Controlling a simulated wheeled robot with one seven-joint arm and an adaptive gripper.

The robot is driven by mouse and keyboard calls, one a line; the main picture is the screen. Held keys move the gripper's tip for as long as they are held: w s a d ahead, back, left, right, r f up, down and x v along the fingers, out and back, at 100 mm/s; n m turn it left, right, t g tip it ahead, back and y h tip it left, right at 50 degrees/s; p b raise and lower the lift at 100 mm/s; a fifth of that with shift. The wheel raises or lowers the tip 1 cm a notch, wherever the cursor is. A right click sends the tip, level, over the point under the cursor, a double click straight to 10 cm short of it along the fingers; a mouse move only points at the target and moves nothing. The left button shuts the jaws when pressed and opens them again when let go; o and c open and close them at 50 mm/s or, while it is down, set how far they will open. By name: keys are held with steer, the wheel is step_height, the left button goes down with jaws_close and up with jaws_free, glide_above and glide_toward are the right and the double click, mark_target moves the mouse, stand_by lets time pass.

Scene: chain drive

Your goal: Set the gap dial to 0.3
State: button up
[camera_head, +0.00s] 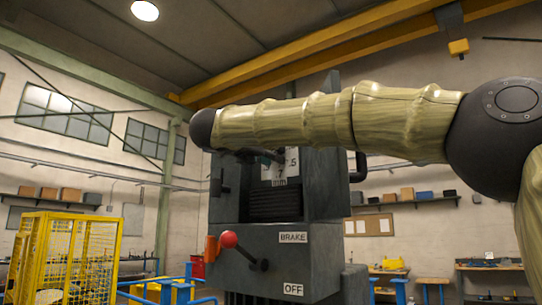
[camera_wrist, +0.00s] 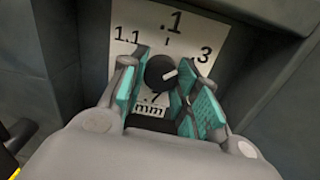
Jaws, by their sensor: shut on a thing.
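The gap dial's black round knob (camera_wrist: 158,72) is on a white plate (camera_wrist: 188,24) in the wrist view. The plate reads .1 at the top, .3 at the right, .7 below and 1.1 at the left, with "mm" at the bottom. The knob's white pointer mark points right and slightly up, roughly toward .3. My gripper (camera_wrist: 160,82) has its teal fingers on both sides of the knob, shut on it. In the head view the plate (camera_head: 293,159) is partly hidden behind my arm, and the knob cannot be made out.
The dial is on a dark machine (camera_head: 325,190). Below it are a red-knobbed lever (camera_head: 245,250) and signs reading BRAKE (camera_head: 293,237) and OFF (camera_head: 293,289). A yellow cage (camera_head: 70,255) stands at the left. Blue rails (camera_head: 178,290) run near the machine's base.

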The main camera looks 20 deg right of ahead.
steer(key=shift+f+m+b, duration=0.4)
steer(key=shift+m+b, duration=0.2)
steer(key=shift+b, duration=1)
steer(key=shift+w+r+m+b, duration=0.1)
steer(key=shift+r+m+b, duration=0.15)
steer(key=shift+m+b, duration=0.65)
steer(key=shift+n, duration=0.3)
steer(key=o, duration=1)
steer(key=v, duration=1.2)
steer(key=shift+d, duration=0.15)
